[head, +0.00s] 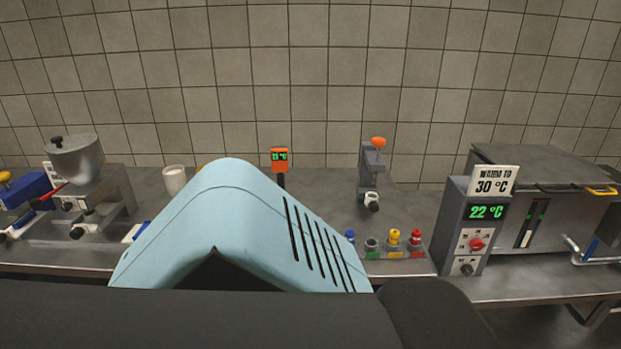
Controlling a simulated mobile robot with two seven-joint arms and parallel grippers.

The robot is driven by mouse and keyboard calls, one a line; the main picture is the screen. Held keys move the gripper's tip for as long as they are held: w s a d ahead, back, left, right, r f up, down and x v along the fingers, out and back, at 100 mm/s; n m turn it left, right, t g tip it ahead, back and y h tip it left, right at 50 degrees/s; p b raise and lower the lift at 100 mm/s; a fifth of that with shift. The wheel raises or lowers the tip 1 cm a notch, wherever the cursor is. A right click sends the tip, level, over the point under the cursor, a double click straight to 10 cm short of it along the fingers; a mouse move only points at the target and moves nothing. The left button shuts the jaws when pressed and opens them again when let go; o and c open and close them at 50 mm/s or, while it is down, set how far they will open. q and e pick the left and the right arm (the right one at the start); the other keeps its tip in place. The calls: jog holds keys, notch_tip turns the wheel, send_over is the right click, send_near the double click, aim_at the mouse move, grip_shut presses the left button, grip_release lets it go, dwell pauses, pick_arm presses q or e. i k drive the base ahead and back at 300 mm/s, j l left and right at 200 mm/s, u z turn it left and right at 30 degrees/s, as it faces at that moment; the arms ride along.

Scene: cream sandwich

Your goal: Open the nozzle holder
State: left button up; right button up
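No part is clearly marked as the nozzle holder. A grey upright device (369,165) with an orange knob (378,142) on top stands at the back of the counter, right of centre. A small white ring-like part with a dark end (371,201) sits at its foot; whether it is open or closed is too small to tell. In front of it, small blue, yellow and red nozzle-like pieces (393,237) stand in a row on a coloured strip. Neither of my grippers is in view. A large light-blue shell, seemingly mine, hides the counter's middle.
A grey machine (455,231) reading 22 °C, with a 30 °C sign (495,180), stands at right. A metal hopper machine (75,160) stands at left, near a white cup (174,179). An orange display (280,155) is at the back. Bare counter (415,205) lies right of the grey device.

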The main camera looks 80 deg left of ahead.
aim_at(102, 211)
jog(key=u, duration=4)
